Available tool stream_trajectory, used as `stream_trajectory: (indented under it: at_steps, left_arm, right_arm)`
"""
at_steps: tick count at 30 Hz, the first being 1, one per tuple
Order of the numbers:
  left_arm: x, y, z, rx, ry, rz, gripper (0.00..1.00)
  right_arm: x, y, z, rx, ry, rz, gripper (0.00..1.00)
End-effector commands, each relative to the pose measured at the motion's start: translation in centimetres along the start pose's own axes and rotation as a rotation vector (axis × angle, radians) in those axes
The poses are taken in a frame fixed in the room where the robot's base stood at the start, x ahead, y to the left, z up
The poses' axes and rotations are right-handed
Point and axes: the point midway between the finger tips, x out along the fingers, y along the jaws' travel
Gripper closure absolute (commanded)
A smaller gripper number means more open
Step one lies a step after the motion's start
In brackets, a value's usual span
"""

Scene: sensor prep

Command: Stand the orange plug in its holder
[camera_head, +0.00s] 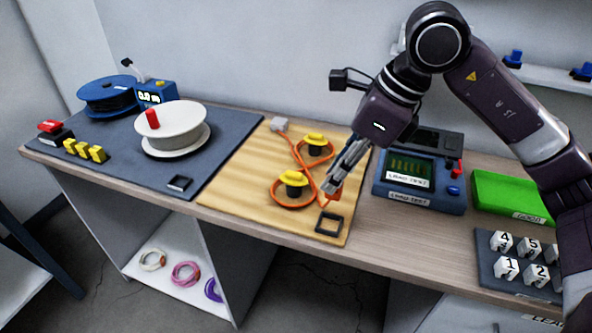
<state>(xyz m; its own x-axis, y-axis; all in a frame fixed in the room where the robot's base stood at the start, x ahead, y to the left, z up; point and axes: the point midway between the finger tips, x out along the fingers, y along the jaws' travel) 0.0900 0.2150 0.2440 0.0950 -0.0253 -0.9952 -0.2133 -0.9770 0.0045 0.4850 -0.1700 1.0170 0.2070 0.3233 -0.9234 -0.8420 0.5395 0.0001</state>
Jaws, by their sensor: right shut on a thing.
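The orange plug (333,197) is at the end of an orange cable (309,162) on the wooden board, with the cable wound around two yellow-capped posts. My right gripper (333,186) is shut on the orange plug, just above the board's right part. The fingers partly hide the plug. A black square frame (329,224), which looks like the holder, lies near the board's front right corner, just in front of the plug and apart from it. My left gripper is not in view.
The yellow-capped posts (293,179) and (314,140) stand left of my gripper. A blue load tester (420,182) stands close on the right, with a green tray (508,193) beyond. A white spool (172,126) stands on the grey mat at left.

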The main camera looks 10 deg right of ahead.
Motion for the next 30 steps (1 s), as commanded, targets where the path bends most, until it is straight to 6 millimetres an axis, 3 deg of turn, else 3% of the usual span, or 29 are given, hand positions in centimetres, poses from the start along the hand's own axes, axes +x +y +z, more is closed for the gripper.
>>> stream_trajectory:
  at_steps: [21, 30]
  left_arm:
    - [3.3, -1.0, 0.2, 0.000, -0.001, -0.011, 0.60]
    - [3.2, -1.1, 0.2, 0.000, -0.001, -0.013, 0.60]
  right_arm:
    - [3.5, 0.0, -1.5, 0.000, 0.000, 0.000, 1.00]
    - [3.6, 0.0, -1.5, 0.000, 0.000, 0.000, 1.00]
